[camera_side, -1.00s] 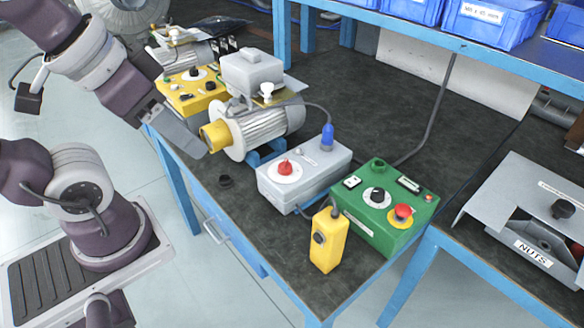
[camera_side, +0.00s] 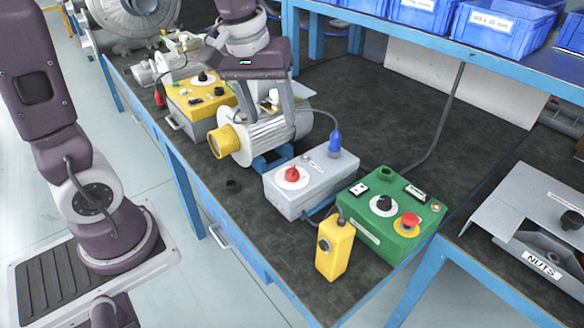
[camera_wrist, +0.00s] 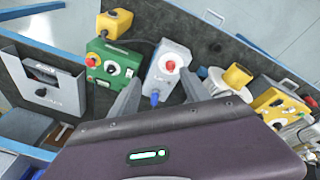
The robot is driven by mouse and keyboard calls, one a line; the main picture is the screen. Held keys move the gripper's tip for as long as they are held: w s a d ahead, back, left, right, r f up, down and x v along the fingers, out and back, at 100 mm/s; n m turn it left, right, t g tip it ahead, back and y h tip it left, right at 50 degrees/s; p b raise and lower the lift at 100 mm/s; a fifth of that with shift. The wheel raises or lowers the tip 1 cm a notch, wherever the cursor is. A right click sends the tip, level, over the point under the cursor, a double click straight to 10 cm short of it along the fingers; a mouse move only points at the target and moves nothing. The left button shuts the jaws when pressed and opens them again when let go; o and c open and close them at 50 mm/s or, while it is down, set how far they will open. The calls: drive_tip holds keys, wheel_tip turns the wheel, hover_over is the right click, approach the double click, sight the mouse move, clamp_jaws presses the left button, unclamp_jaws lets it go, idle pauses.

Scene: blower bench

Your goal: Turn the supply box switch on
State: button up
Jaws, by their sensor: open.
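A grey box (camera_side: 318,186) with a red rotary switch (camera_side: 292,174) on a white dial sits near the bench's front edge. My gripper (camera_side: 267,118) is open and empty over the motor (camera_side: 262,140), to the left of and behind the grey box. Its fingers (camera_wrist: 160,80) appear spread apart in the wrist view.
A green control box (camera_side: 378,232) with a red button stands right of the grey box. A yellow pendant (camera_side: 335,250) stands in front. A yellow-topped box (camera_side: 200,98) is at the back left. A shelf with blue bins (camera_side: 500,22) overhangs the back right.

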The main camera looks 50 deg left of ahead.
sight(292, 169)
drive_tip(key=w+a+f+n+g, duration=0.1)
drive_tip(key=w+a+f+n, duration=0.1)
drive_tip(key=f, duration=0.5)
drive_tip(key=w+a+f+n, duration=0.1)
drive_tip(key=w+f, duration=0.3)
drive_tip(key=f, duration=0.4)
drive_tip(key=w+a+f+n+g, duration=0.1)
drive_tip(key=w+a+f+n, duration=0.1)
drive_tip(key=f, duration=0.6)
drive_tip(key=shift+w+a+n+g, duration=0.15)
drive_tip(key=shift+w+a+n, duration=0.05)
drive_tip(key=shift+w+n, duration=0.2)
drive_tip(key=shift+w+a+n+g, duration=0.15)
drive_tip(key=shift+w+n, duration=0.15)
drive_tip(key=shift+w, duration=0.2)
clamp_jaws()
